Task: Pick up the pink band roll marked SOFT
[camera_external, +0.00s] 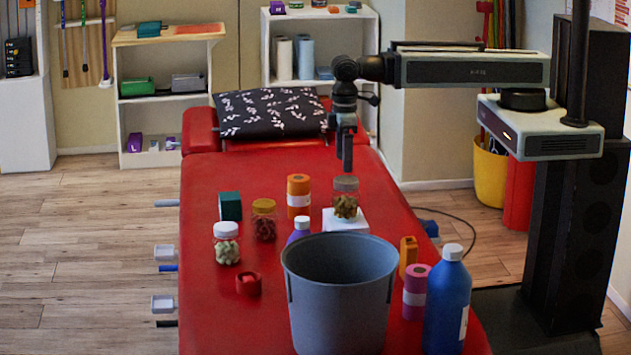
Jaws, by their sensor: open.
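The pink band roll (415,291) stands upright near the right edge of the red treatment table (205,285), with a pale label band around its middle. Any marking on it is too small to read. It stands between the grey bucket on its left and a large blue bottle on its right, which overlaps its lower right edge. My gripper (346,165) points down above the far part of the table, over a jar on a white block, well beyond and to the left of the roll. It is open and holds nothing.
The grey bucket (338,312), blue bottle (447,305) and a yellow-orange object (408,255) crowd the roll. A jar on a white block (345,220), an orange roll (298,197) and other jars stand farther back. The table's left side is partly clear.

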